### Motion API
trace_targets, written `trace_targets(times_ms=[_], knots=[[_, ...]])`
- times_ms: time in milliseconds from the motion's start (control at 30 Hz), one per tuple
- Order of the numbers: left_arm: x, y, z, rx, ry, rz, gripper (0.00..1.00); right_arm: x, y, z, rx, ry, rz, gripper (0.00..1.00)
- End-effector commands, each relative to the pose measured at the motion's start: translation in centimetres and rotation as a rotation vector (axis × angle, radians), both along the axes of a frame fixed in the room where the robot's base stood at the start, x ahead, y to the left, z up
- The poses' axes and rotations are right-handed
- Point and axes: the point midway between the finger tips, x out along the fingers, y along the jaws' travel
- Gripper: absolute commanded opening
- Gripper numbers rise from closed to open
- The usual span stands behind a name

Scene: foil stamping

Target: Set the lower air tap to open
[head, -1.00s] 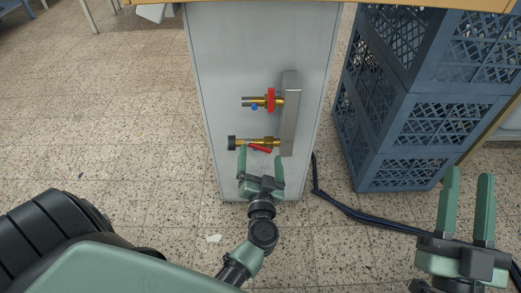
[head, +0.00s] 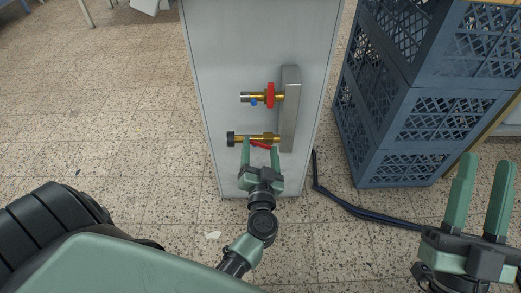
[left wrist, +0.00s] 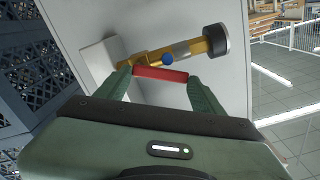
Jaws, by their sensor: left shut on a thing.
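The lower air tap (head: 241,139) is a brass pipe with a dark end, running sideways from a grey block. Its red lever (head: 261,145) lies at a slant to the pipe. The tap also shows in the left wrist view (left wrist: 190,49), with a blue dot beside the lever (left wrist: 160,74). My left gripper (head: 261,147) has its fingers on the two ends of this lever, shut on it. The upper tap (head: 248,97) has its red handle (head: 270,95) crosswise to its pipe. My right gripper (head: 487,163) is open and empty, at the right.
Both taps join a grey upright block (head: 290,108) on a pale panel (head: 215,60). Blue crates (head: 408,135) are stacked to the right. A dark hose (head: 350,210) lies on the tiled floor. The floor to the left is largely clear.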

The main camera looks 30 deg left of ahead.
Motion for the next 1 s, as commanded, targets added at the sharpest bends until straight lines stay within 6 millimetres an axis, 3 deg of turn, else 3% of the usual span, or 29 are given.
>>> trace_targets(times_ms=[167,433,800,1000], knots=[[-0.1,0.1,0.1,-0.046,-0.026,0.001,0.28,2.0,0.1,-2.7,-0.053,0.186,-0.011,0.36],[-0.2,0.2,-0.3,-0.161,-0.095,-0.001,0.28,4.0,-0.3,-9.2,-0.15,0.541,-0.031,0.36],[-0.2,0.4,-1.0,-0.363,-0.219,0.0,0.28,2.4,-1.9,-18.0,-0.261,0.985,-0.056,0.36],[-0.3,0.4,-1.4,-0.416,-0.252,0.0,0.28,1.6,-2.3,-19.7,-0.282,1.071,-0.06,0.36]])
